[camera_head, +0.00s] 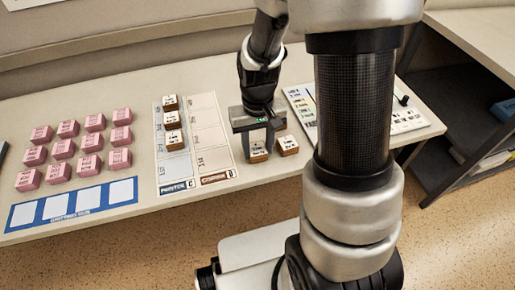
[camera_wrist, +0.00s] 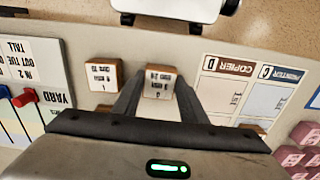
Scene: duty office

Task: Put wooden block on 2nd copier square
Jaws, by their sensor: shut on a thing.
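My gripper (camera_head: 258,143) is shut on a wooden block with a white printed label (camera_head: 258,152), to the right of the copier column. The held block also shows between the fingers in the wrist view (camera_wrist: 158,80). I cannot tell whether it touches the table. A second wooden block (camera_head: 287,145) sits just right of it and shows left of the fingers in the wrist view (camera_wrist: 103,76). The copier column (camera_head: 212,135), with a brown label at its near end, has no block on its visible squares. The wrist view shows its near end (camera_wrist: 226,88).
The printer column (camera_head: 175,165), left of the copier column, holds several wooden blocks (camera_head: 172,120). Several pink blocks (camera_head: 90,143) stand at the left behind a blue strip with white squares (camera_head: 72,207). A white control panel (camera_head: 405,118) lies at the right, partly behind my arm.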

